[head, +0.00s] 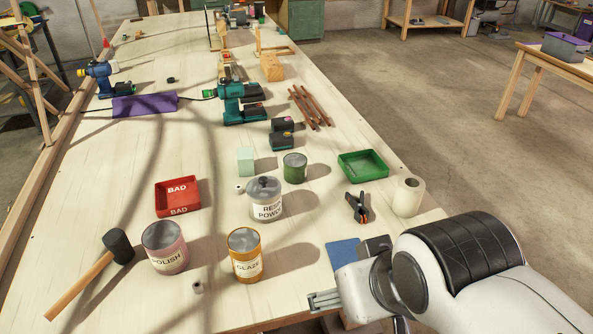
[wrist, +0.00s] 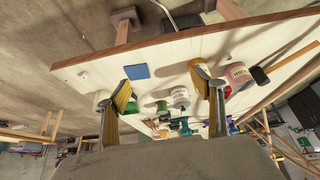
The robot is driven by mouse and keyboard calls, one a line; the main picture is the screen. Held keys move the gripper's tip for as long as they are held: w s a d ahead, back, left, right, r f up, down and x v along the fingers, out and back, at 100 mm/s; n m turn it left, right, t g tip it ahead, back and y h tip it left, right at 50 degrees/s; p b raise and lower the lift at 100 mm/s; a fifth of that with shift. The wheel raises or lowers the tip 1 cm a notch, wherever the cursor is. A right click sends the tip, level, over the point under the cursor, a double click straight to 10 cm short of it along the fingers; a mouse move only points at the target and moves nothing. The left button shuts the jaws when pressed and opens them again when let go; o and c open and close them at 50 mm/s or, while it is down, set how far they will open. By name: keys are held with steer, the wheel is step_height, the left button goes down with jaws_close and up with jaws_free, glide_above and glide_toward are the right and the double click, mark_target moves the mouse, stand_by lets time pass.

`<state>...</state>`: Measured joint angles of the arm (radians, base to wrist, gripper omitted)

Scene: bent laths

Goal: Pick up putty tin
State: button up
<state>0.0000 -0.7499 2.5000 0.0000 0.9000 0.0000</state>
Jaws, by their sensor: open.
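No label reading putty is visible. A green tin (head: 294,168) with a grey lid stands mid-table and has no readable label; it seems to show in the wrist view (wrist: 162,106). A yellow tin (head: 246,256) is marked GLAZE and a pink tin (head: 165,249) POLISH; both stand upright near the front. A grey-lidded white canister (head: 266,200) reads RESIN POWDER, the word partly unclear. My gripper (head: 323,299) is at the front table edge, right of the yellow tin. Its fingers are apart and empty in the wrist view (wrist: 163,85).
A red BAD tray (head: 178,196), mallet (head: 104,264), pale green block (head: 245,161), green tray (head: 363,165), black clamp (head: 358,207), paper roll (head: 408,197) and blue pad (head: 342,253) surround the tins.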

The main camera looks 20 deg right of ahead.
steer(key=shift+o, duration=0.5)
stand_by(0.3)
steer(key=w+d+t, duration=0.3)
steer(key=w+t, duration=0.1)
steer(key=w, duration=2.4)
steer(key=t, duration=0.2)
glide_toward(296, 158)
steer(key=shift+w+a+f+m+t+h, duration=0.1)
steer(key=shift+w+f+m+t+h, duration=0.15)
steer(key=shift+f+t, duration=0.25)
steer(key=shift+w+a+f+m+t+h, duration=0.15)
steer(key=shift+w+f+t+h, duration=0.1)
steer(key=shift+f+t, duration=0.25)
steer(key=shift+f, duration=0.1)
steer(key=shift+x, duration=1.25)
